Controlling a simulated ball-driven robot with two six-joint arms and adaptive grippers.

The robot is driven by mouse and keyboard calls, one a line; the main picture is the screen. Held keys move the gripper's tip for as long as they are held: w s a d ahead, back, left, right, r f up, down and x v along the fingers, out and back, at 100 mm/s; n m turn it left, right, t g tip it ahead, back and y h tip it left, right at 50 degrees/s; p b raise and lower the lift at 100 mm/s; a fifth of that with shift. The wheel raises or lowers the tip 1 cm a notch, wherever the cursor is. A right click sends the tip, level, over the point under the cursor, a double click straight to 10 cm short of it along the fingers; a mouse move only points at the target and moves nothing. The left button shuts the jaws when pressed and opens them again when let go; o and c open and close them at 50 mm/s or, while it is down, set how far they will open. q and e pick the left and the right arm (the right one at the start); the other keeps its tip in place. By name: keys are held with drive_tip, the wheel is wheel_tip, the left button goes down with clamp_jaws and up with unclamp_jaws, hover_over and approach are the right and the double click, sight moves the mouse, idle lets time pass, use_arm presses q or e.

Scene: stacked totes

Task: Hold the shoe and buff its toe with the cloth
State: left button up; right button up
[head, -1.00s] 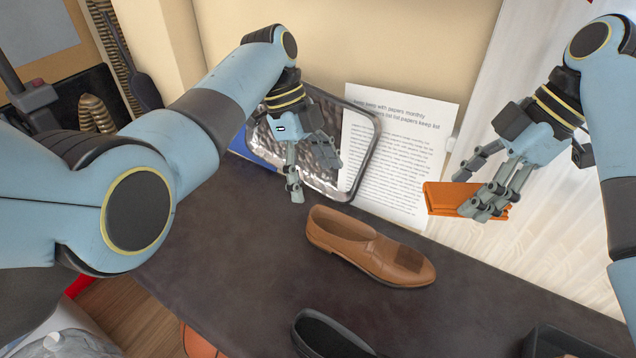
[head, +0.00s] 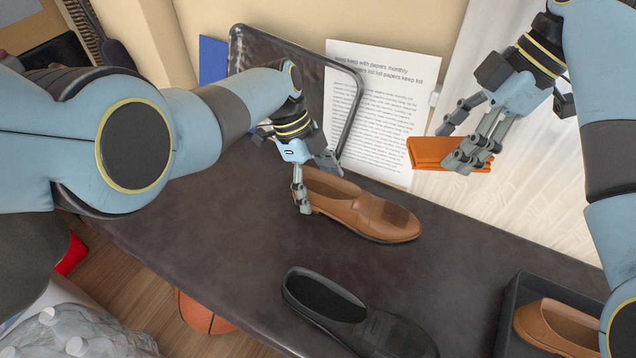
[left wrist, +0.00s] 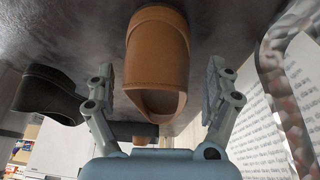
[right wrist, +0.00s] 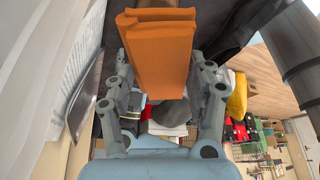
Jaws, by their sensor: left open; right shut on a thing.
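A brown leather shoe (head: 362,208) lies on the dark table, its toe pointing right, with a darker patch on the toe. My left gripper (head: 318,190) is open at the shoe's heel. In the left wrist view the shoe (left wrist: 157,60) lies between the two spread fingers (left wrist: 157,95), with a gap on both sides. My right gripper (head: 462,148) is shut on a folded orange cloth (head: 425,152), held in the air to the right of and above the shoe. The cloth also shows in the right wrist view (right wrist: 160,50).
A black shoe (head: 350,318) lies on the table (head: 240,235) nearer the front edge. A dark tray (head: 510,300) at the right holds another brown shoe (head: 555,325). A metal tray (head: 350,110) and a printed sheet (head: 385,90) stand behind.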

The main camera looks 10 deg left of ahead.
use_arm(q)
drive_tip(key=c, duration=1.5)
use_arm(e)
drive_tip(key=shift+w, duration=0.15)
drive_tip(key=shift+w+a+r+m+t+y, duration=0.1)
drive_tip(key=shift+w+a+m+t+y, duration=0.15)
drive_tip(key=shift+w+m, duration=0.25)
drive_tip(key=shift+w+a+r+m+t+y, duration=0.1)
drive_tip(key=shift+w+a+m+t+y, duration=0.1)
drive_tip(key=shift+w+m, duration=0.3)
drive_tip(key=shift+w+f+m+t, duration=0.1)
drive_tip(key=shift+f+m+t, duration=0.15)
drive_tip(key=shift+f+m, duration=0.45)
use_arm(q)
drive_tip(key=shift+s, duration=0.1)
use_arm(e)
drive_tip(key=m+t, duration=0.1)
approach(404, 219)
use_arm(q)
drive_tip(key=shift+a, duration=0.1)
use_arm(e)
drive_tip(key=shift+y, duration=0.45)
drive_tip(key=shift+d+f+x, duration=0.1)
drive_tip(key=shift+d+x, duration=0.05)
drive_tip(key=shift+x, duration=0.95)
drive_tip(key=shift+d+f+x, duration=0.1)
drive_tip(key=shift+d+x, duration=0.1)
drive_tip(key=shift+x, duration=0.95)
